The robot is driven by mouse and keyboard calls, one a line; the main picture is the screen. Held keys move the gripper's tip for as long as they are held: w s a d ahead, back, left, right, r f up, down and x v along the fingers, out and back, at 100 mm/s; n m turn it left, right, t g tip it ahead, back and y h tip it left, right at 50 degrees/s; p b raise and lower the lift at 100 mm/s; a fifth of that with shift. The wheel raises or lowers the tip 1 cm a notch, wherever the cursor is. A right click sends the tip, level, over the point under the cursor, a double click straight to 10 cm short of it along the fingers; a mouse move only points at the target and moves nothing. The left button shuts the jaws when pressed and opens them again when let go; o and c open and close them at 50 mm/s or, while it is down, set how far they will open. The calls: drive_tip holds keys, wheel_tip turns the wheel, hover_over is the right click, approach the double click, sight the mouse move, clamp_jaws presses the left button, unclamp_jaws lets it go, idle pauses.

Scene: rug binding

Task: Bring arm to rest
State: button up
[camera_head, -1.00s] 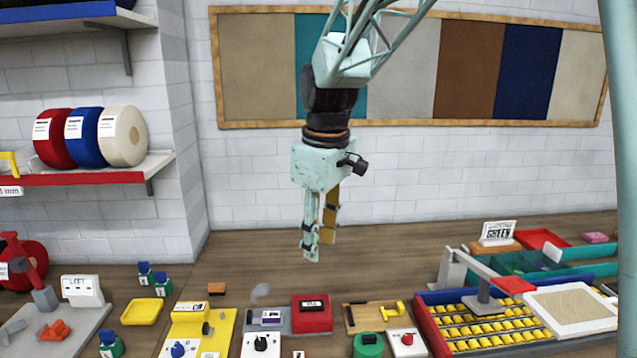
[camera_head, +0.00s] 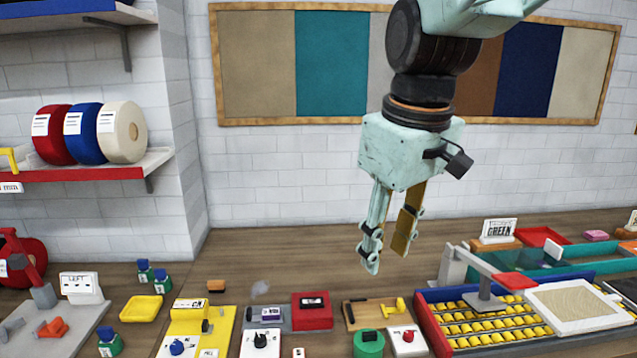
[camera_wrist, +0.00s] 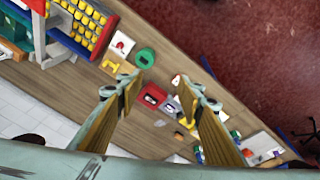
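My gripper (camera_head: 388,250) is pale green with yellowish finger pads. In the head view it hangs pointing down in the air, in front of the white brick wall and above the wooden bench. Its two fingers are apart with nothing between them. In the wrist view my gripper (camera_wrist: 164,95) also shows spread fingers, with the bench top and its small devices well beyond the tips. It touches nothing that I can see.
The wooden bench (camera_head: 270,250) carries a red box (camera_head: 312,312), a yellow device (camera_head: 190,318) and a yellow roller bed (camera_head: 490,325). Tape rolls (camera_head: 88,134) sit on a shelf at left. The air around my gripper is clear.

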drive_tip(key=s+d+f+m+b, duration=0.1)
drive_tip(key=s+d+m, duration=0.2)
drive_tip(key=s, duration=0.9)
drive_tip(key=s+d+f+m+t, duration=0.1)
drive_tip(key=s+d+m, duration=0.3)
drive_tip(key=s, duration=0.8)
drive_tip(key=shift+s+d+f+t+b, duration=0.15)
drive_tip(key=shift+d+f+t+b, duration=0.2)
drive_tip(key=shift+d+f, duration=0.6)
